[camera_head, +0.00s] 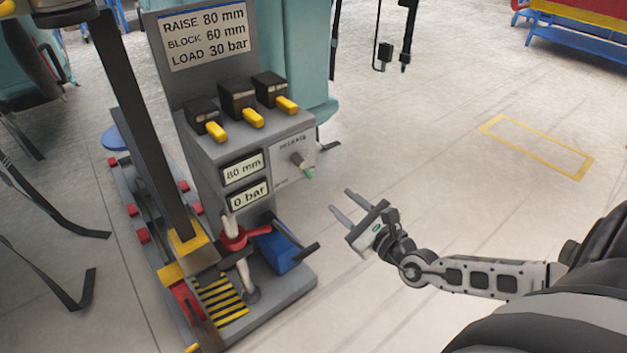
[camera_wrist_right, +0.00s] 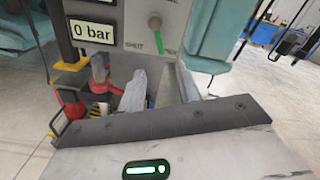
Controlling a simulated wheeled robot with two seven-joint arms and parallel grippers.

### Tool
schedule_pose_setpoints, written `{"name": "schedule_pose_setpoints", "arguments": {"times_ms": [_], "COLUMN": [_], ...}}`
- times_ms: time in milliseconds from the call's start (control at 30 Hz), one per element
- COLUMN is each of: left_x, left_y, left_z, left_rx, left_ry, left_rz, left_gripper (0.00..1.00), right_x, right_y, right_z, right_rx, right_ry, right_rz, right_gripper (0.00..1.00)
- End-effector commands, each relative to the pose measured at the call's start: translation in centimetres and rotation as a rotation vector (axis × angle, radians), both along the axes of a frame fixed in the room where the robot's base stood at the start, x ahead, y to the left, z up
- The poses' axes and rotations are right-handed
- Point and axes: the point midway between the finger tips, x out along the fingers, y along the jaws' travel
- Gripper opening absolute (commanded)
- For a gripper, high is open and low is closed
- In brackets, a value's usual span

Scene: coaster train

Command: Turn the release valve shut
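The release valve (camera_head: 299,160) is a small round knob with a green-tipped lever on the light panel of the grey console (camera_head: 217,152). In the head view its lever points down and slightly right. In the right wrist view the valve (camera_wrist_right: 154,22) has its green lever (camera_wrist_right: 157,40) pointing down, between a "SHUT" label on the left and a partly covered label on the right. My right gripper (camera_head: 342,203) is open and empty, below and right of the valve and apart from it. Its fingers (camera_wrist_right: 160,85) also show in the right wrist view. My left gripper is not in view.
Displays read 80 mm (camera_head: 242,168) and 0 bar (camera_head: 249,195). A sign (camera_head: 206,34) reads raise 80 mm, block 60 mm, load 30 bar. Several yellow levers (camera_head: 253,118) top the console. A red collar (camera_head: 233,241) and blue box (camera_head: 279,251) sit below.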

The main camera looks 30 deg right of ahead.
Motion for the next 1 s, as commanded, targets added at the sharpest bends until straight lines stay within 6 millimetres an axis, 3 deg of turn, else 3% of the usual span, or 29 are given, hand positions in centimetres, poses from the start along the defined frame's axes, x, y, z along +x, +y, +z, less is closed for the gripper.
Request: {"name": "schedule_pose_setpoints", "arguments": {"times_ms": [300,500,933,967,1000], "left_x": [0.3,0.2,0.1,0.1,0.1], "left_y": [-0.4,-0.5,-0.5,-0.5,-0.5], "left_z": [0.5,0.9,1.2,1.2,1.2], "left_rx": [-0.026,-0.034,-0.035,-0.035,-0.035], "left_ry": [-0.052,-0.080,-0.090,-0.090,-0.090], "left_rz": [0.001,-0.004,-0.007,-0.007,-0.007], "left_gripper": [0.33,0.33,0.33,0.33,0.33], "right_x": [7.1,9.8,10.9,10.9,10.9], "right_y": [0.5,0.7,0.9,0.9,0.9], "right_z": [0.0,-0.1,0.0,0.0,0.0], "right_rx": [0.001,0.001,0.001,0.001,0.001], "right_ry": [-0.005,-0.002,0.000,0.000,0.000], "right_rz": [-0.002,-0.001,0.000,0.000,0.000], "right_gripper": [0.34,0.34,0.34,0.31,0.20]}}
